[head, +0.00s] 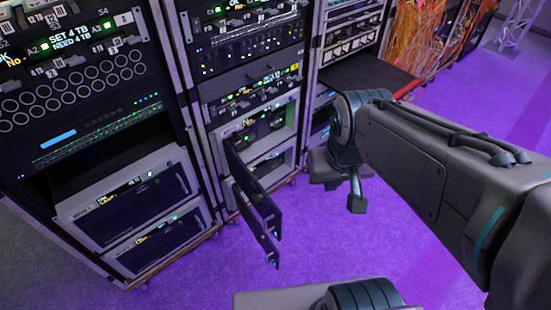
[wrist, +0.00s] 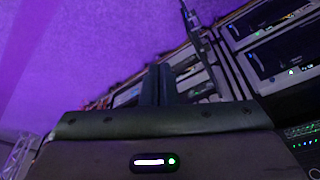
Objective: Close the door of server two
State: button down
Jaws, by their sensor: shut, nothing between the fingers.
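Two dark doors hang open on the light grey server units low in the middle rack. The upper door (head: 250,168) and the lower door (head: 254,226) both swing out into the aisle, hinged at their left. I cannot read which one belongs to server two. The units behind them (head: 265,135) show green lights. My gripper (head: 357,204) is to the right of the doors, apart from them, and points downward. In the wrist view its fingers (wrist: 156,72) are together with nothing between them. A thin dark open door (wrist: 191,20) shows beyond them, seen nearly edge-on.
The left rack (head: 125,215) holds two closed grey units at the bottom. A dark shelf with a red edge (head: 408,88) sticks out of the right rack. Orange cables (head: 415,40) hang behind. The purple floor (head: 200,275) in front is clear.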

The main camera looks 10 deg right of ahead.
jog(key=w+a+f+n+t+h+b, duration=0.15)
jog(key=w+a+f+n+h, duration=0.25)
jog(key=a+f+n, duration=0.8)
jog(key=w+a+f+n+h+b, duration=0.3)
jog(key=w+a+f+n+h, duration=0.1)
jog(key=a+f+n, duration=0.8)
send_near(275, 214)
notch_tip(275, 214, down, 4)
jog(key=d, duration=0.1)
jog(key=w+d+p, duration=0.1)
jog(key=d, duration=0.1)
jog(key=shift+w+r+m, duration=0.1)
jog(key=shift+w+m, duration=0.05)
jog(key=shift+m, duration=0.15)
jog(key=shift+w+d, duration=0.2)
jog(key=shift+d, duration=0.2)
jog(key=shift+w, duration=0.1)
